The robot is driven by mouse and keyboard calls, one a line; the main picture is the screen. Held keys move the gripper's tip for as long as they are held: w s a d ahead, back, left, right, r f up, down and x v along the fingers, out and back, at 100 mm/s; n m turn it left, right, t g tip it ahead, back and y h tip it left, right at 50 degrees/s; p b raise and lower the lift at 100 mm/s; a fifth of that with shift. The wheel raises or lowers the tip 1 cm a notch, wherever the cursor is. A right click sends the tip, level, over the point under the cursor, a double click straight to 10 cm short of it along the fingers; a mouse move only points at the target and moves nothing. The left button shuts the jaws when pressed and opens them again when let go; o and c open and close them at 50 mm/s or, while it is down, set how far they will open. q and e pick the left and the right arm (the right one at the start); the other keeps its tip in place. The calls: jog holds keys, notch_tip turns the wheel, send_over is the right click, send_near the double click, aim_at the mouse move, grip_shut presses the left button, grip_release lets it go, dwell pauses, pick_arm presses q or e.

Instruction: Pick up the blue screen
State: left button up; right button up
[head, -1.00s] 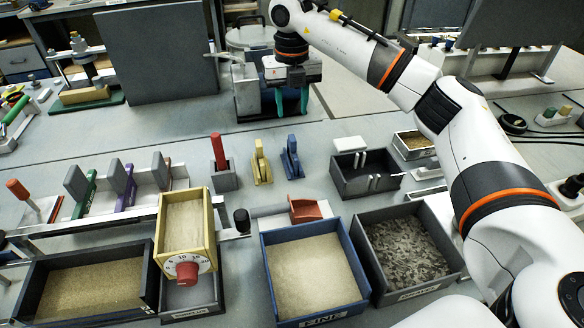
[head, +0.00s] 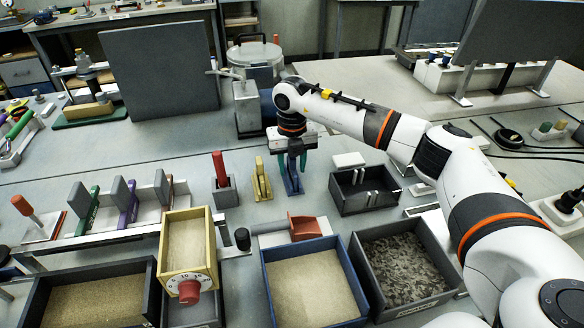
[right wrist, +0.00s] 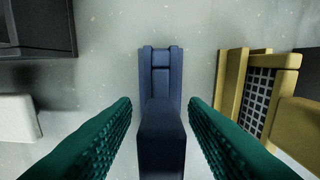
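The blue screen (head: 289,183) stands upright on the table, to the right of the yellow screen (head: 261,180). In the right wrist view the blue screen (right wrist: 161,115) lies in the middle of the picture, between the two green fingers. My right gripper (head: 292,158) is right over the blue screen in the head view. In the right wrist view my right gripper (right wrist: 160,125) is open, with a gap on both sides of the blue screen. The yellow screen (right wrist: 275,95) is to the right there. My left gripper is not in view.
A dark open box (head: 365,190) and a white block (head: 348,160) stand to the right of the blue screen. A grey holder with a red handle (head: 222,180) is to the left. A blue sand tray (head: 313,280) is in front.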

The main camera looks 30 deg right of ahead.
grip_shut()
jog(key=shift+r, duration=0.15)
